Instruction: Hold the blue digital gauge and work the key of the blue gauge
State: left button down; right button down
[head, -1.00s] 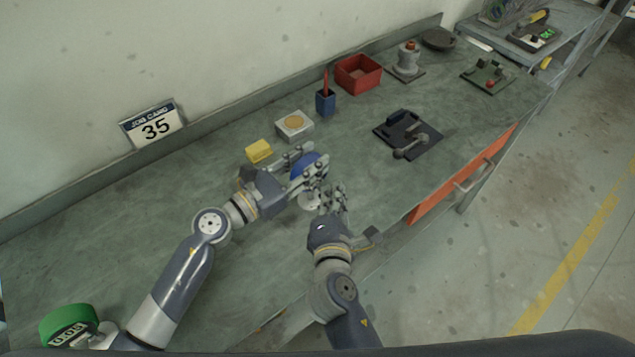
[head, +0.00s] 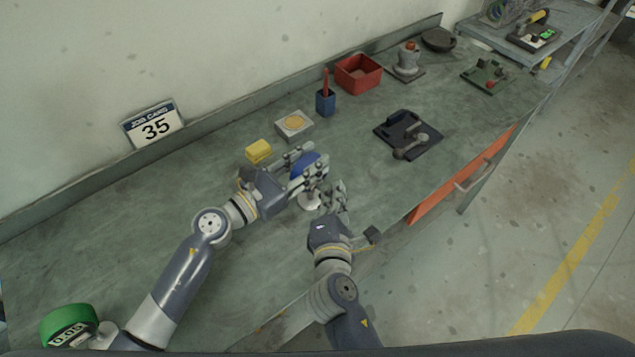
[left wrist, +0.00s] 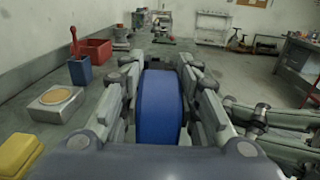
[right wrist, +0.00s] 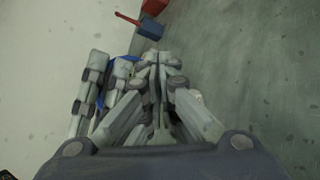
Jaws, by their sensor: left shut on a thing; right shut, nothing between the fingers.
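The blue digital gauge (head: 306,166) is held between the fingers of my left gripper (head: 308,172), above the bench. In the left wrist view its blue rounded body (left wrist: 160,108) fills the gap between the fingers. The gauge's face and key are hidden from these views. My right gripper (head: 336,196) is shut and empty, close to the gauge on its near right side. In the right wrist view its fingers (right wrist: 156,75) are together, beside the left gripper's fingers, with a bit of blue behind.
A yellow block (head: 258,151), a white box with a tan disc (head: 294,124), a blue cup (head: 325,101) and a red bin (head: 358,73) stand behind. A black tray (head: 408,140) lies to the right. A green gauge (head: 68,325) is at lower left.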

jog(key=shift+w+a, duration=0.15)
jog(key=shift+w+a, duration=0.15)
jog(key=shift+w, duration=0.05)
jog(key=shift+w+a, duration=0.25)
jog(key=shift+w, duration=0.05)
dwell(0.9)
jog(key=shift+s+d, duration=0.5)
jog(key=shift+s, duration=0.15)
jog(key=shift+s+d, duration=1.65)
jog(key=shift+s, duration=0.25)
pick_arm(q)
jog(key=c, duration=1.1)
grip_release()
